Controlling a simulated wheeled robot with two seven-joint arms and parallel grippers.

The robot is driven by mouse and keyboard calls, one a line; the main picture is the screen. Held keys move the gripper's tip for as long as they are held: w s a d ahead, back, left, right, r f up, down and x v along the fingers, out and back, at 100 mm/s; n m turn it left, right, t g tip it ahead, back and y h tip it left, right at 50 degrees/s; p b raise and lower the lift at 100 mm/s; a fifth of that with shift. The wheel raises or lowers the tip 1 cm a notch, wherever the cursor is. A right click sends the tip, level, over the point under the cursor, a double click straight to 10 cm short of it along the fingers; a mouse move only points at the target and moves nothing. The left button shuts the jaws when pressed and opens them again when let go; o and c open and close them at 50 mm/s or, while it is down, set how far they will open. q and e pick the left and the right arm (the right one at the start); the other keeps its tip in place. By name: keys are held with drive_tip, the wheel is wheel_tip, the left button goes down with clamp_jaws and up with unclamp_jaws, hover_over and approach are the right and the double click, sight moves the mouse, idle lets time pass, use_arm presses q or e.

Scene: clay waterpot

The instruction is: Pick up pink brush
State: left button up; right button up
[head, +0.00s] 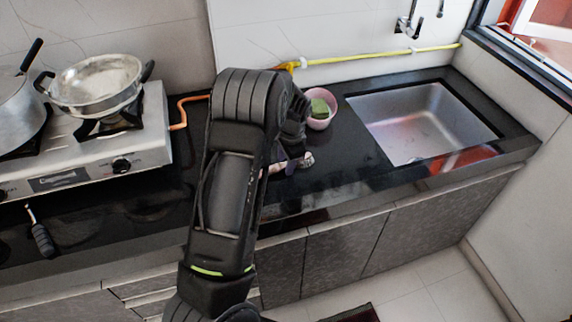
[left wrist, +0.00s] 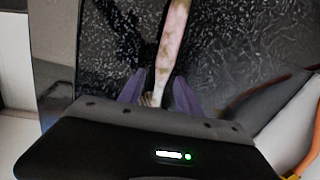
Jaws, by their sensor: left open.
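The pink brush lies on the black countertop. In the left wrist view its long, worn pinkish handle (left wrist: 171,45) runs from the top edge down between my fingers. In the head view only a small part of the brush (head: 306,160) shows beside my left gripper (head: 291,163); my arm hides much of the rest. My left gripper (left wrist: 158,95) is open, with one purple finger on each side of the handle. I cannot tell whether either finger touches it. My right gripper is in neither view.
A pink bowl (head: 320,122) with a green sponge (head: 320,108) stands just behind my gripper. A steel sink (head: 422,122) is at the right. A gas stove (head: 142,150) with a pan (head: 97,83) is at the left. A black-handled utensil (head: 41,238) lies at the front left.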

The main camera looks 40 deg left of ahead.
use_arm(q)
drive_tip(key=shift+c, duration=0.2)
clamp_jaws()
idle(0.5)
